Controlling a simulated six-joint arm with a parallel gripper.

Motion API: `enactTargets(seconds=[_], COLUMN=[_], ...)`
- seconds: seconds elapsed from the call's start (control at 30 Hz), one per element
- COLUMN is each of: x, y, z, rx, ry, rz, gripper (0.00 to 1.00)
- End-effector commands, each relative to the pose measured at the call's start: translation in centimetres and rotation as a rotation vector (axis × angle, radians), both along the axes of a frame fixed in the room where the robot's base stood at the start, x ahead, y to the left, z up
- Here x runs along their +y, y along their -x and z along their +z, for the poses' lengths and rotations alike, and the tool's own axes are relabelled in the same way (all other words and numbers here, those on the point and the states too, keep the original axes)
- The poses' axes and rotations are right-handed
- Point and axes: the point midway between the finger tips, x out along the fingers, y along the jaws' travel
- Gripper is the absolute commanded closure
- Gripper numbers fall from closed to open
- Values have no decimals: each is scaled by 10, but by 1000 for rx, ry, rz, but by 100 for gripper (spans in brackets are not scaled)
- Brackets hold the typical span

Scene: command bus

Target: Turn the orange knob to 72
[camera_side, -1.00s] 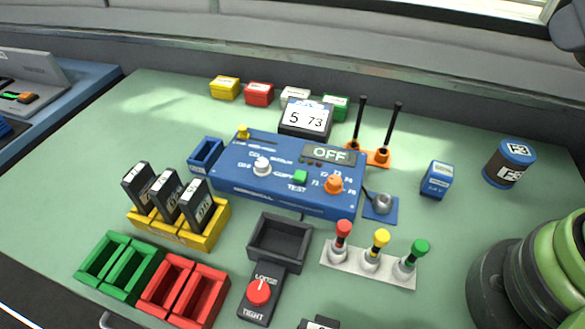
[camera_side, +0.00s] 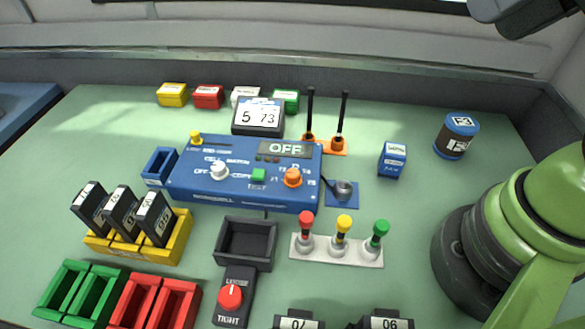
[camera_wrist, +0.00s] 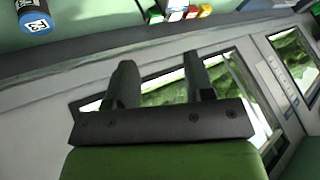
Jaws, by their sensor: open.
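The orange knob (camera_side: 292,178) sits at the right end of the blue control panel (camera_side: 200,188), with small number marks around it. The number its pointer faces is too small to read surely. The panel's display (camera_side: 285,149) reads OFF. A white knob (camera_side: 219,170) and a green button (camera_side: 258,175) are on the same panel. In the wrist view my gripper (camera_wrist: 158,75) is open and empty, its two fingers apart against the wall and windows. The panel is not in the wrist view. In the side view my green arm stands at the right, well away from the knob.
A white rack (camera_side: 336,249) with red, yellow and green levers stands in front of the knob. A joystick (camera_side: 343,191) is just right of the panel. A sign (camera_side: 258,116) reading 5 and 73 and orange-based antennas (camera_side: 325,143) stand behind.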

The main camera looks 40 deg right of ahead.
Motion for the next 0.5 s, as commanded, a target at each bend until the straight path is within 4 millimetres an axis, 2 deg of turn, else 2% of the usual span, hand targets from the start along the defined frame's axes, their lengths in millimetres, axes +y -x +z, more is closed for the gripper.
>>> enactTargets(seconds=[0.17,0.37,0.5], x=[3,21,43], y=[-12,-57,-92], z=[0,-9,-31], rx=[43,192,304], ry=[5,43,88], rz=[23,102,165], gripper=[50,50,50])
